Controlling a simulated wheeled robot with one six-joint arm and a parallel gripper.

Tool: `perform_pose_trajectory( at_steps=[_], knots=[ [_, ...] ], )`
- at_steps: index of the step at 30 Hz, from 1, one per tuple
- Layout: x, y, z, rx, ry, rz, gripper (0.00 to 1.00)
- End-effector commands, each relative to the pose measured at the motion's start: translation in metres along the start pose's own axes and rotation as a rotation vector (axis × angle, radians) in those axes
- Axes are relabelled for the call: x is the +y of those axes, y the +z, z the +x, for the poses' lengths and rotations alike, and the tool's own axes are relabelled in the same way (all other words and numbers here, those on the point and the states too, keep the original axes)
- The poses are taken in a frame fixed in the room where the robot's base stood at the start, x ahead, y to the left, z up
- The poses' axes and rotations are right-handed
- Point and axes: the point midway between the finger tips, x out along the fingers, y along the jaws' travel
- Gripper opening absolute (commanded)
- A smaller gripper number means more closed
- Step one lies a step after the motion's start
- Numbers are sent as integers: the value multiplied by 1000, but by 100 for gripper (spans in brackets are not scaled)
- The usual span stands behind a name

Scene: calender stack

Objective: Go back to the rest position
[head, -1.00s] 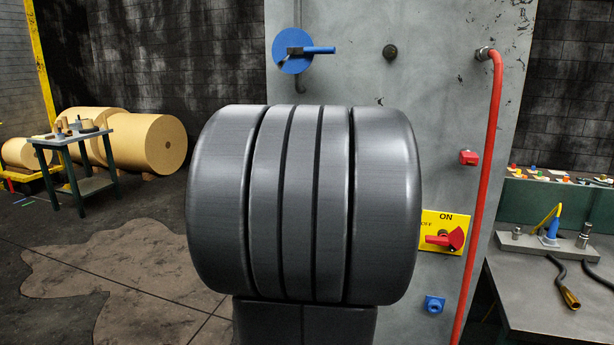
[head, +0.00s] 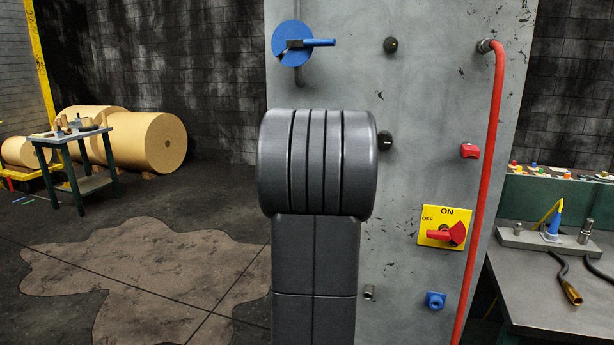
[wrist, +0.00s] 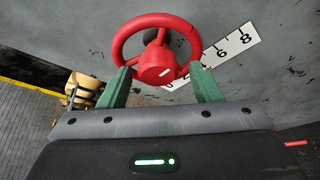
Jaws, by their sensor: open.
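My gripper (wrist: 160,88) shows in the wrist view with its two green fingers spread apart and nothing between them. A red handwheel (wrist: 155,68) on the grey panel lies beyond the fingertips and overlaps them in the picture; whether they touch it I cannot tell. In the head view my dark grey arm stands in front of the panel and the gripper is not visible there.
The grey panel (head: 420,110) carries a blue valve handle (head: 318,42), a red pipe (head: 489,170) and a yellow ON/OFF switch plate (head: 430,228). A workbench (head: 540,290) stands at right. A small table (head: 95,135) and tan rolls (head: 155,143) stand left. The left floor is open.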

Motion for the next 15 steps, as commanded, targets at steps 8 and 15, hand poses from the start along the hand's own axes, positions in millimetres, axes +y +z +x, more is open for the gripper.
perform_pose_trajectory(
  at_steps=[8, 15],
  knots=[
    [2, 1, -2, -1, -48, -118, 58],
    [4, -1, -2, 0, -149, -365, 58]
  ],
)
